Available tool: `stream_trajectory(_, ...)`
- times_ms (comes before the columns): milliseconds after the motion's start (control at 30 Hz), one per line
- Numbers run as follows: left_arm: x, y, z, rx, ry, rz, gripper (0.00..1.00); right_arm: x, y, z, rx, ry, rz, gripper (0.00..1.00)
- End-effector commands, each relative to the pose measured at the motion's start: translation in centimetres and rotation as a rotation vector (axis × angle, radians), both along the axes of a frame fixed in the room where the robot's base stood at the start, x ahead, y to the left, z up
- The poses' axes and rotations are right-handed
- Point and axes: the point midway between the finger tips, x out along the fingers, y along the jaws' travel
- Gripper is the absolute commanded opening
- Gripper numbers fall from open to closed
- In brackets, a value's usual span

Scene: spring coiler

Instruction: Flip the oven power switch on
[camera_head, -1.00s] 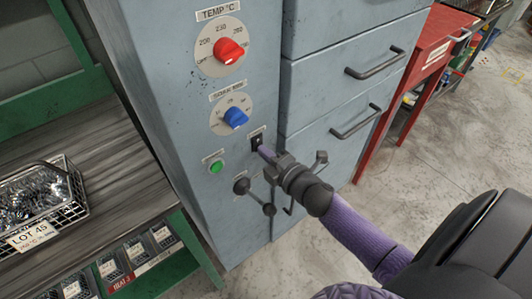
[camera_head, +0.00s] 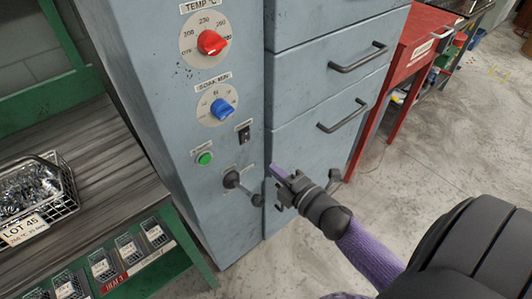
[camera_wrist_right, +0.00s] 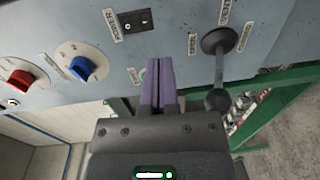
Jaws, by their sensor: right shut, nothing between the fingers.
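The power switch (camera_head: 244,134) is a small black rocker in a dark plate on the grey oven panel (camera_head: 240,60), below the blue knob. It also shows in the right wrist view (camera_wrist_right: 136,21), above the fingertips. My right gripper (camera_head: 277,171) is shut and empty, below and to the right of the switch in the head view and apart from it. In the right wrist view its purple fingers (camera_wrist_right: 159,62) are together and point at the panel, between the switch and the black lever. Which way the rocker is tipped is too small to tell. My left gripper is not in view.
A red knob (camera_head: 211,42), a blue knob (camera_head: 222,109), a green button (camera_head: 204,158) and a black ball-ended lever (camera_head: 240,187) are on the panel around the switch. Drawers with handles (camera_head: 343,115) are at right. A wire basket (camera_head: 62,207) sits on the left bench.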

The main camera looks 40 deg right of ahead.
Motion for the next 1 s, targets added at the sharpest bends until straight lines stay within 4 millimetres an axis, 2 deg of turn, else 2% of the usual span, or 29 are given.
stream_trajectory(100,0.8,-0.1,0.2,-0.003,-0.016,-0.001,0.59,-2.3,-0.2,-0.3,0.001,0.004,-0.002,0.0)
stream_trajectory(300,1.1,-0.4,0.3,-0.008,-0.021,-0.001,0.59,-4.5,-0.4,-0.6,0.002,0.001,0.0,0.0)
stream_trajectory(833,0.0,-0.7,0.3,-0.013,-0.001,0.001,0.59,-4.9,-0.4,-0.9,0.009,0.009,-0.004,0.0)
stream_trajectory(867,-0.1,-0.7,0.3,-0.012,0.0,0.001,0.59,-5.0,-0.4,-1.5,0.029,0.027,-0.014,0.0)
stream_trajectory(933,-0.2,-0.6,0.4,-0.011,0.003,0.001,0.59,-5.8,-0.5,-4.7,0.133,0.123,-0.066,0.0)
stream_trajectory(967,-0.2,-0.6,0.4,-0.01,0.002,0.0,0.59,-6.5,-0.4,-6.8,0.204,0.189,-0.105,0.0)
stream_trajectory(1000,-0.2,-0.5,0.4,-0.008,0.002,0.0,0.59,-7.9,-0.2,-10.3,0.313,0.298,-0.171,0.0)
